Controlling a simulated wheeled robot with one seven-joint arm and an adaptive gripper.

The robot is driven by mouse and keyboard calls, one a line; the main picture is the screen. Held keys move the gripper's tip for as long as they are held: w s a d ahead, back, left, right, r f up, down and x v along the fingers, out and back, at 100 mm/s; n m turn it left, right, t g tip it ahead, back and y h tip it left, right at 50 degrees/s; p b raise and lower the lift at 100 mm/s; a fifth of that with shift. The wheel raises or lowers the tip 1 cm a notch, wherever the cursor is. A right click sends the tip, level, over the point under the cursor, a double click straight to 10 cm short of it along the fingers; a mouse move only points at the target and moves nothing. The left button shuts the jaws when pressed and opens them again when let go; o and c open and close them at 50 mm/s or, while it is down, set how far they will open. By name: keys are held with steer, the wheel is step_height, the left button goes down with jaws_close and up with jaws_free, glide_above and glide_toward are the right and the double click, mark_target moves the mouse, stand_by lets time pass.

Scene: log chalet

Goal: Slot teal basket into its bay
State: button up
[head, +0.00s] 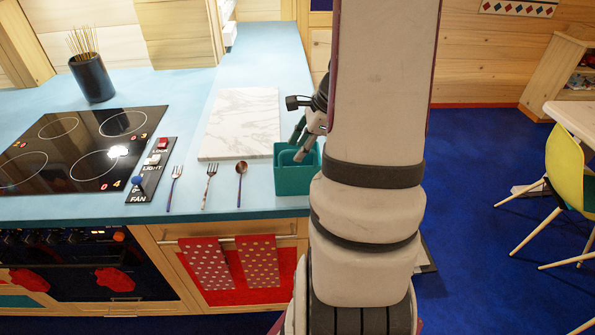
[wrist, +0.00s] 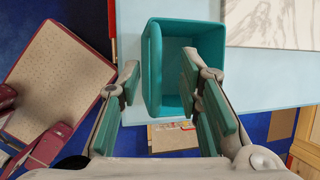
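The teal basket (head: 292,182) stands upright on the light blue counter, near its front right corner. In the wrist view the open-topped, empty basket (wrist: 155,75) lies ahead between my fingers. My gripper (head: 304,142) is above the basket, partly hidden behind my arm in the head view. In the wrist view my gripper (wrist: 160,72) is open, with one finger left of the basket's left wall and the other over the basket's opening. The fingers are apart with a gap to that wall; I cannot tell whether either touches it. I cannot make out a bay for the basket.
A white marble board (head: 241,120) lies behind and left of the basket. A spoon (head: 241,180) and two forks (head: 210,182) lie left of it, then the black cooktop (head: 85,150). The counter (head: 268,50) ends just right of the basket. A yellow chair (head: 564,165) stands far right.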

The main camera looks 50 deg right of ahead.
steer(key=shift+x, duration=1.05)
jaws_close()
steer(key=shift+r, duration=0.1)
